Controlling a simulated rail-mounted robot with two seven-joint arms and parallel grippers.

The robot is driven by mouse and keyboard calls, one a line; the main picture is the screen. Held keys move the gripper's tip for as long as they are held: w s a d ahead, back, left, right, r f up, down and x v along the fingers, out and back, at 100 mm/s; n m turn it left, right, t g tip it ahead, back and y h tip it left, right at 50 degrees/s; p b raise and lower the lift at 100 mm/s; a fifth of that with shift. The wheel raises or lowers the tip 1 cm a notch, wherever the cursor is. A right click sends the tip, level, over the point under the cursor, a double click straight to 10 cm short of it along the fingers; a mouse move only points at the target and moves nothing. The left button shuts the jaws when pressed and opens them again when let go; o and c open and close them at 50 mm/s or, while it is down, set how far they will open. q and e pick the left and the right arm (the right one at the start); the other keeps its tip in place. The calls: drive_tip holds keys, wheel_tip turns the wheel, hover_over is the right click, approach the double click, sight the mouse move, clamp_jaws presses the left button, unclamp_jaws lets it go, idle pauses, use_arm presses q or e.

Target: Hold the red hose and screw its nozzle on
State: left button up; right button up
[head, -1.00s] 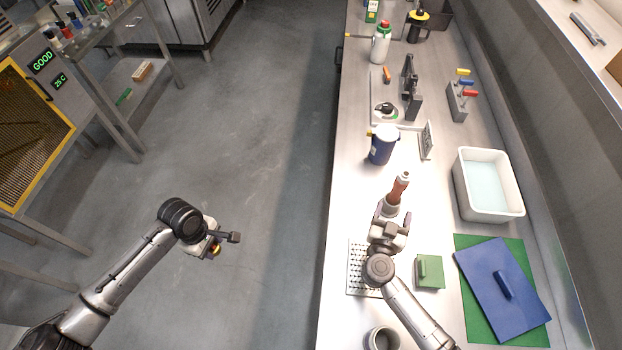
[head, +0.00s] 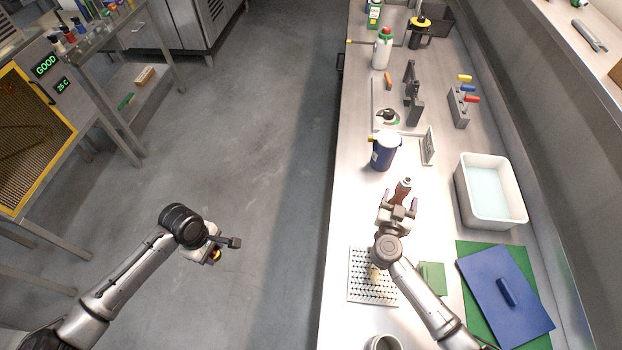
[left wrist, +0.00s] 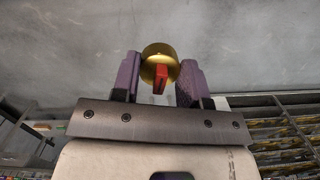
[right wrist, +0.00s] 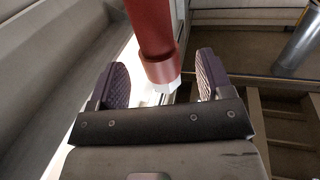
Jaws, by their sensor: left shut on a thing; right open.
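A dark red hose piece (head: 402,190) with a pale tip stands on the bench just ahead of my right gripper (head: 398,202). In the right wrist view the red hose piece (right wrist: 156,40) reaches in from the top, its white end between the two open fingers (right wrist: 165,85). It looks apart from both fingers. My left gripper (head: 224,249) is over the floor, left of the bench. It is shut on a round brass piece (left wrist: 157,51) with a red tab, seen between its fingers in the left wrist view. I cannot tell if this brass piece is the nozzle.
A perforated plate (head: 357,290) with a small tan thing (head: 375,274) on it lies near my right arm. A blue container (head: 384,150) stands beyond the hose. A white water tub (head: 463,199), green block (head: 432,278) and blue lid (head: 520,270) lie to the right.

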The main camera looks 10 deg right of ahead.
sight(408, 177)
use_arm(q)
drive_tip(key=shift+f+b, duration=0.3)
use_arm(e)
drive_tip(key=shift+x, duration=2.6)
drive_tip(key=c, duration=1.1)
